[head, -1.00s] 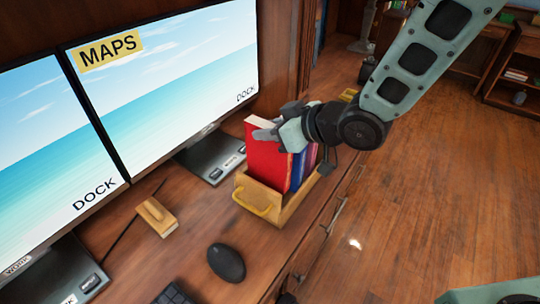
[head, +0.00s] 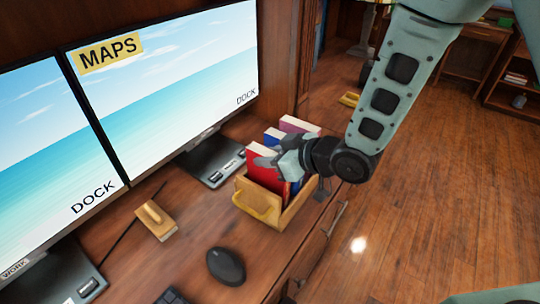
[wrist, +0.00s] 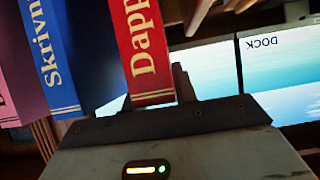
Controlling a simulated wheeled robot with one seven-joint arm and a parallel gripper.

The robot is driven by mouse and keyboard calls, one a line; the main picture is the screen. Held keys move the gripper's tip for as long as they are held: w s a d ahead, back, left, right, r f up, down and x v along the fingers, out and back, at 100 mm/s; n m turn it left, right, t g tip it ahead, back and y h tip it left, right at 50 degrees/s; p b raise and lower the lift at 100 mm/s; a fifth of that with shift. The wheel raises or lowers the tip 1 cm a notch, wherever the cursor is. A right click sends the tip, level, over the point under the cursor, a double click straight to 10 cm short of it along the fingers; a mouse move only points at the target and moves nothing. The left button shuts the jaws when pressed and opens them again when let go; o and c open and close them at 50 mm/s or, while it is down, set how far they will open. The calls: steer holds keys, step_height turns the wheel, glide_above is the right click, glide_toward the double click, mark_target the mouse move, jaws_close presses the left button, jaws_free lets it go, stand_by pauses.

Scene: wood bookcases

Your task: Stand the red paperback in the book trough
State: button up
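The red paperback (head: 262,170) stands upright in the front of the wooden book trough (head: 296,208), its lower part hidden by the trough wall. In the wrist view its red spine (wrist: 146,50) shows gold lettering. My gripper (head: 268,160) is at the book's right side, with one finger across its front face. That finger (wrist: 183,84) lies against the spine's right side in the wrist view. The gripper looks shut on the red paperback.
A blue book (head: 272,136) and a pink book (head: 298,125) stand behind it in the trough. Two monitors (head: 165,80) rise at left and behind. The desk's right edge is close.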

steer(key=o, duration=0.4)
steer(key=shift+c, duration=0.2)
steer(key=shift+r, duration=0.15)
steer(key=p+v, duration=1.2)
steer(key=p, duration=0.3)
